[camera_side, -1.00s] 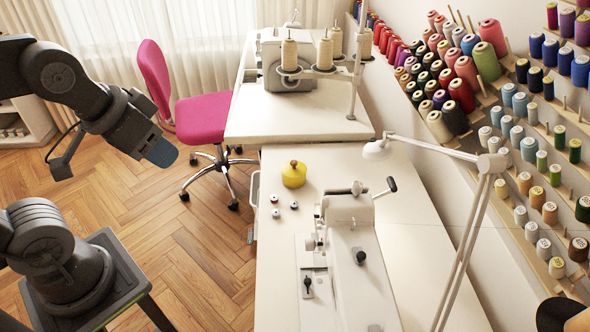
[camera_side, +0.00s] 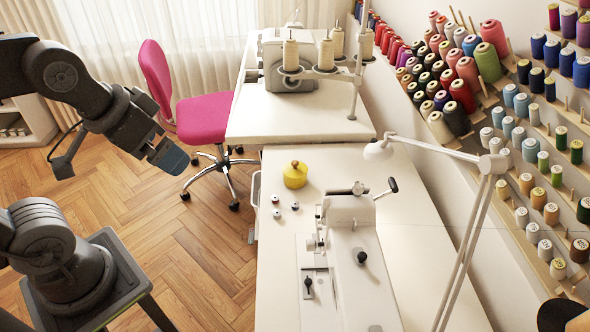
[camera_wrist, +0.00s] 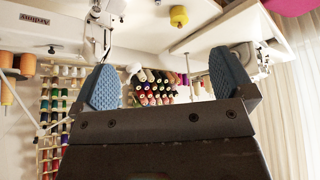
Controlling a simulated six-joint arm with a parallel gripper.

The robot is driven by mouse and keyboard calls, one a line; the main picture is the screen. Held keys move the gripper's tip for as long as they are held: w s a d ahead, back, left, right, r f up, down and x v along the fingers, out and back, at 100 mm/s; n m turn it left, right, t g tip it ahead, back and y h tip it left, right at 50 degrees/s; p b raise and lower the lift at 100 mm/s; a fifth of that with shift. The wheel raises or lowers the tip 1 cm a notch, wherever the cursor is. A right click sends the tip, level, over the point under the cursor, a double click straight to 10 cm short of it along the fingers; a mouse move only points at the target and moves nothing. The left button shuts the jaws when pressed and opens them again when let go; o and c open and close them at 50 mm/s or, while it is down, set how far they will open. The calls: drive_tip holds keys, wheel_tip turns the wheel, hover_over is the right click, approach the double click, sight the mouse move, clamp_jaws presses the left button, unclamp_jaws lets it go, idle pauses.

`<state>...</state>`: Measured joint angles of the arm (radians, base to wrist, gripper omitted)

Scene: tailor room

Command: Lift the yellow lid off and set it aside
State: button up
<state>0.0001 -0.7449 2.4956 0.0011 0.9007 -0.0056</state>
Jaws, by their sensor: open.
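The yellow lid (camera_side: 295,173) is round with a small brown knob on top. It sits on the white table near its left edge, and what is beneath it is hidden in the side view. My gripper (camera_side: 171,156) hangs in the air over the floor, left of the table and well apart from the lid. In the wrist view my gripper (camera_wrist: 165,88) shows its two blue fingertips spread wide with nothing between them.
Several small spools (camera_side: 277,213) lie in front of the lid. A white sewing machine (camera_side: 350,222) stands to its right, and a lamp (camera_side: 478,200) reaches over the table. A pink chair (camera_side: 203,118) stands behind my gripper. The table front is partly clear.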

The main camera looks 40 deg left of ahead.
drive_tip(key=w+r+n+g, duration=0.15)
drive_tip(key=w+n, duration=0.25)
drive_tip(key=w, duration=0.7)
drive_tip(key=n+g+y, duration=0.3)
drive_tip(key=n, duration=0.7)
hover_over(295, 162)
drive_tip(key=d, duration=0.2)
wheel_tip(295, 162, down, 25)
drive_tip(key=shift+s+a+f, duration=0.1)
drive_tip(key=shift+f, duration=0.1)
drive_tip(key=shift+s+x, duration=0.15)
drive_tip(key=shift+x, duration=1.35)
drive_tip(key=shift+s+x, duration=0.15)
drive_tip(key=shift+x, duration=1.4)
drive_tip(key=shift+w+a+r, duration=0.1)
drive_tip(key=shift+a, duration=0.05)
drive_tip(key=c, duration=0.8)
drive_tip(key=shift+r, duration=0.1)
